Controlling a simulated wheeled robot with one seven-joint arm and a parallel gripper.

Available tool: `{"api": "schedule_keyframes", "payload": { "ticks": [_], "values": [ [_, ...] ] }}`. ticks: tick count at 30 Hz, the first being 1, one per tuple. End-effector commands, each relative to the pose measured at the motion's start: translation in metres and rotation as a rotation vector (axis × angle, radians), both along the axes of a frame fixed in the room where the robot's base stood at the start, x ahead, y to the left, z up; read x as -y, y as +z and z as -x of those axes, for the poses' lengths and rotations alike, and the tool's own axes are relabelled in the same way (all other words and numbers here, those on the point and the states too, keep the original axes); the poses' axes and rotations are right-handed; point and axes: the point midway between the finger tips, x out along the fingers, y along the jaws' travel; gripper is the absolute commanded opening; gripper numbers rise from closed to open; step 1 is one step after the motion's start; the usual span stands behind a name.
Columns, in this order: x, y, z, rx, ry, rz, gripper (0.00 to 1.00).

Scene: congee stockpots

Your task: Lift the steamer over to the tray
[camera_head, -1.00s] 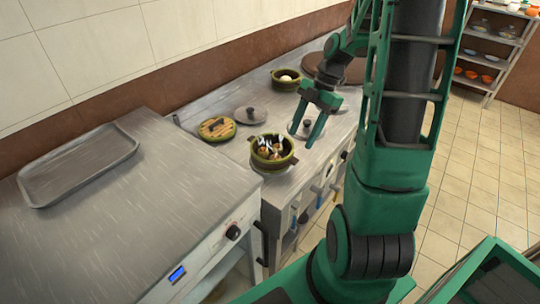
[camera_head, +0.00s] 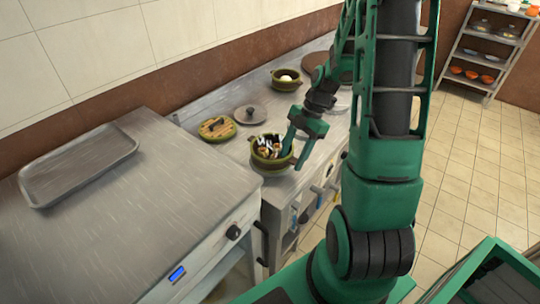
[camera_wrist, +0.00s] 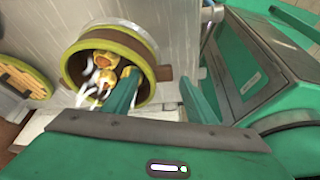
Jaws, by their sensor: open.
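The steamer, a round olive-green pot (camera_head: 268,161) with brown side handles, stands on the middle counter with brownish-yellow food and white wisps in it. It also shows in the wrist view (camera_wrist: 140,52). My gripper (camera_head: 292,159) is open at the pot's right side. In the wrist view my gripper (camera_wrist: 160,82) has one finger over the pot's opening and the other outside, with the rim and a brown handle between them; contact cannot be told. The grey metal tray (camera_head: 50,190) lies empty on the left counter.
Left of the pot is a flat round green-rimmed item with a tan top (camera_head: 216,137). A grey lid (camera_head: 250,115) lies behind the pot, and another green pot (camera_head: 287,87) stands farther back. The left counter (camera_head: 150,190) is bare around the tray.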

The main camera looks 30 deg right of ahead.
Motion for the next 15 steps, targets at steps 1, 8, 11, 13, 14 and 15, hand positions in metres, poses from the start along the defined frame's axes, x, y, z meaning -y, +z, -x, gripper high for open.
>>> {"api": "schedule_keyframes", "payload": {
  "ticks": [1, 8, 11, 13, 14, 15],
  "values": [
    [0.0002, 0.0001, 0.0000, 0.000, 0.000, 0.000, 0.52],
    [0.0004, 0.0003, 0.0000, 0.000, -0.001, 0.000, 0.07],
    [0.0007, 0.0005, -0.0002, 0.001, -0.001, 0.001, 0.07],
    [0.0009, 0.0005, -0.0002, 0.001, -0.001, 0.001, 0.07],
    [0.0010, 0.0004, -0.0002, 0.001, -0.001, 0.001, 0.07],
    [0.0012, 0.0005, -0.0002, 0.000, -0.002, 0.002, 0.07]
  ]
}}
